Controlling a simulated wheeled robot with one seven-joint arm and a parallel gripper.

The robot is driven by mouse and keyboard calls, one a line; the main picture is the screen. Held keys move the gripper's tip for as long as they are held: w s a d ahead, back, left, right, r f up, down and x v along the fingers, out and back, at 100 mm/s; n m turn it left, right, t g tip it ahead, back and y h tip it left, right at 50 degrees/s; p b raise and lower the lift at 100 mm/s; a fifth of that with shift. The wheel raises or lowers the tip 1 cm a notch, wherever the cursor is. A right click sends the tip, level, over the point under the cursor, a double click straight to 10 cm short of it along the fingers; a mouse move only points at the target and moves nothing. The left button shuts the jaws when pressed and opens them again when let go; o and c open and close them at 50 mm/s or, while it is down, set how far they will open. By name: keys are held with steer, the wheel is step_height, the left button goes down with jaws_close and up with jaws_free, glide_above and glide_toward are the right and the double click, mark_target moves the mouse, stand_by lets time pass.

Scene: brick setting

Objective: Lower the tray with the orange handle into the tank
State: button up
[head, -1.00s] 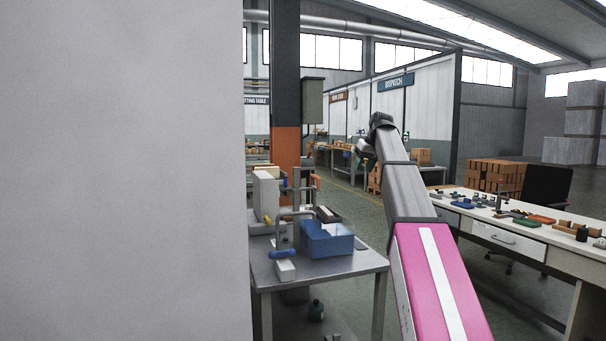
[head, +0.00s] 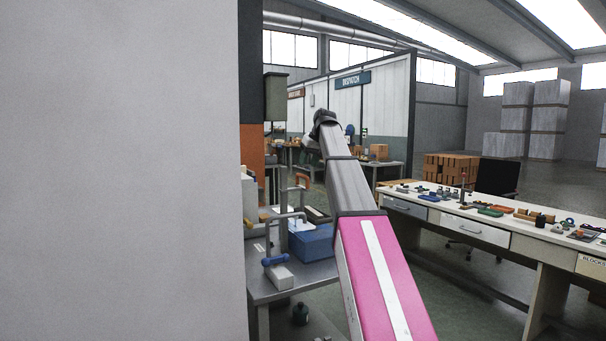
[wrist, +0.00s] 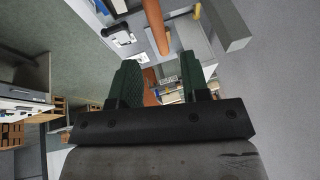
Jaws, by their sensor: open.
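The blue tank (head: 312,243) sits on the metal bench at lower left in the head view, partly behind my arm. An orange handle (head: 303,179) shows behind it on the bench; the tray under it cannot be made out. My gripper (wrist: 158,78) is open and empty in the wrist view, its two green fingers apart. In the head view it is at the far end of my raised arm, small and dark (head: 324,118), well above the bench surface and apart from the handle. An orange bar (wrist: 157,28) shows beyond the fingers; I cannot tell whether it is the handle.
A plain grey wall (head: 120,170) fills the left of the head view and cuts off part of the bench (head: 285,284). A block with a blue-handled piece (head: 279,275) stands at its front. A long white workbench (head: 480,228) with small parts is at right.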

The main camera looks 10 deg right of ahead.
steer(key=shift+x, duration=2.7)
steer(key=shift+c, duration=0.2)
